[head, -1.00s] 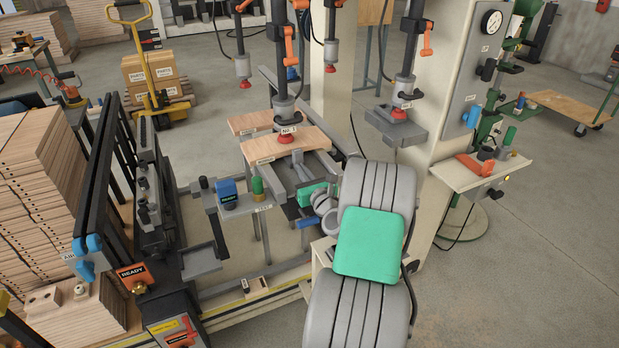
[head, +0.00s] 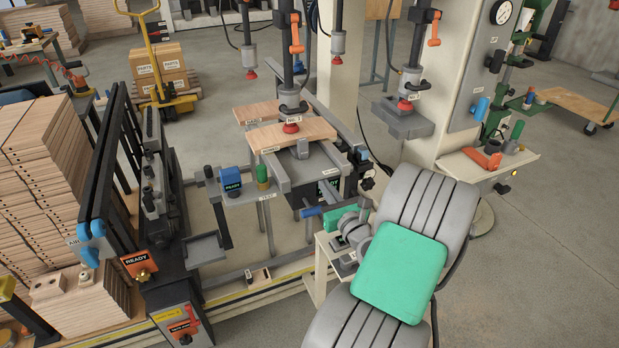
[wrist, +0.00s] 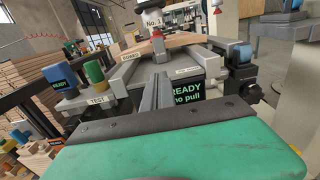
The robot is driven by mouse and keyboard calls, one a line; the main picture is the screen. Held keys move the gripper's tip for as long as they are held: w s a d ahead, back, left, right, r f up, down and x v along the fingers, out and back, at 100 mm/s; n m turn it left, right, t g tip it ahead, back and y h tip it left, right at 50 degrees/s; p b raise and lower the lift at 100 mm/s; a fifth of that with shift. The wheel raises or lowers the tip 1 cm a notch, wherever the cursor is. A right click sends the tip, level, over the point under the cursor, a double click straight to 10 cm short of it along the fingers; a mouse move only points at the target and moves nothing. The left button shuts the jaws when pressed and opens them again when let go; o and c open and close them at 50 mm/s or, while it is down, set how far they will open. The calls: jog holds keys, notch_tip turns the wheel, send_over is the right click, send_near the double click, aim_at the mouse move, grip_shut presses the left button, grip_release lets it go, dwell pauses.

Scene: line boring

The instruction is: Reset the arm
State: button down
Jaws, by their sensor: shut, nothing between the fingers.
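My gripper (head: 326,192) is at the end of my grey arm with the green pads, in the middle of the head view. In the wrist view, its two grey fingers (wrist: 157,93) lie together, with nothing between them. They point towards the boring station's grey table (wrist: 185,62), short of the dark screen reading "READY no pull" (wrist: 187,93). My forearm hides part of the floor and stand behind it.
A wooden board (head: 290,134) lies under a red-tipped clamp. Left of my gripper, a "TEST" shelf (head: 256,193) carries a blue "READY" block (head: 231,180) and a green-topped cylinder (head: 262,174). The cream column (head: 455,110) stands right. Open floor (head: 540,240) lies at the lower right.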

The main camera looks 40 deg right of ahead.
jog(key=w+a+f+n+g+y, duration=0.1)
jog(key=a+n+g+y, duration=0.2)
jog(key=a+n, duration=0.55)
jog(key=w+a+f+n+g+y+p, duration=0.1)
jog(key=w+a+n+g+y, duration=0.15)
jog(key=a+n, duration=0.65)
jog(key=w+a+f+n+g+y, duration=0.1)
jog(key=a+n+g+y, duration=0.25)
jog(key=a+n, duration=0.55)
jog(key=s+a+r+n+g+h, duration=0.2)
jog(key=s+a+n, duration=0.1)
jog(key=s+n, duration=0.3)
jog(key=s+a+r+n+g+h, duration=0.1)
jog(key=s+a+r+n+g, duration=0.1)
jog(key=s+n, duration=0.5)
jog(key=shift+s+a+r+g+h+p, duration=0.4)
jog(key=shift+s+a+g, duration=0.15)
jog(key=shift+s, duration=0.6)
